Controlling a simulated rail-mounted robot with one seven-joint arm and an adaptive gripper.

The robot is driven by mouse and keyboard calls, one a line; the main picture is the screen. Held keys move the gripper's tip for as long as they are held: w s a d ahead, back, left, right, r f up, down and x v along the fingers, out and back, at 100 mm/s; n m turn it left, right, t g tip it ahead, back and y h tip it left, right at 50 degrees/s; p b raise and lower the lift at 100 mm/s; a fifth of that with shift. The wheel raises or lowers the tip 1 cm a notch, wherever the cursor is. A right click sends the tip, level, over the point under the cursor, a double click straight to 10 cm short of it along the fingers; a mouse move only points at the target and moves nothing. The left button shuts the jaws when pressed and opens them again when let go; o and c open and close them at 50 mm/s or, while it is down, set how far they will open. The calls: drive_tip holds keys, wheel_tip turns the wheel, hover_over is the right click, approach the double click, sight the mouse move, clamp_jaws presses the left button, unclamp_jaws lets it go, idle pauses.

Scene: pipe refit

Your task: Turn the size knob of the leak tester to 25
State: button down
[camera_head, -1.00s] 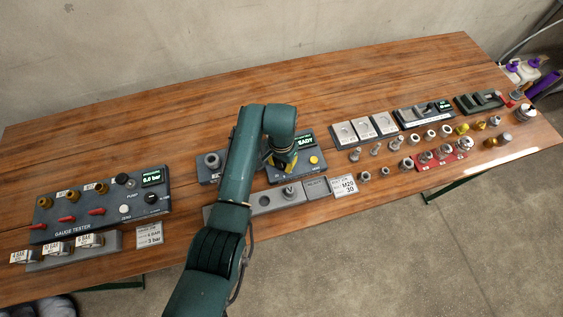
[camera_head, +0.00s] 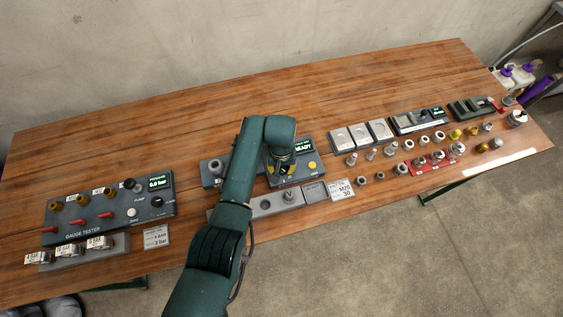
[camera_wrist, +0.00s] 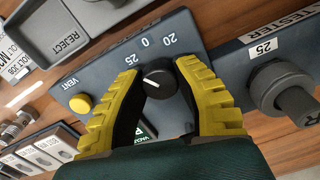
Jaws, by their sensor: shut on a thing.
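The leak tester is a dark grey box with a lit READY display (camera_head: 303,146) and a yellow VENT button (camera_head: 312,165). Its black size knob (camera_wrist: 158,80) shows in the wrist view, with the labels 25, 0 and 20 printed around it. The knob's white mark lies toward the upper left, roughly on the 25 side; I cannot tell whether it lines up exactly. My gripper (camera_wrist: 156,76) has its yellow-backed fingers on both sides of the knob and is shut on it. In the head view my gripper (camera_head: 282,166) hides the knob.
A grey tray with a REJECT section (camera_head: 315,192) lies in front. The gauge tester (camera_head: 100,214) is at left. Several fittings (camera_head: 420,158) and plates (camera_head: 360,134) are at right. The back of the table is clear.

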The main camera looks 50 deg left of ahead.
sight(282, 168)
drive_tip(key=shift+f+n+p, duration=0.1)
drive_tip(key=shift+n+p, duration=0.25)
drive_tip(key=shift+n, duration=0.85)
drive_tip(key=c, duration=0.7)
unclamp_jaws()
wheel_tip(282, 168, up, 12)
drive_tip(key=shift+r, duration=0.1)
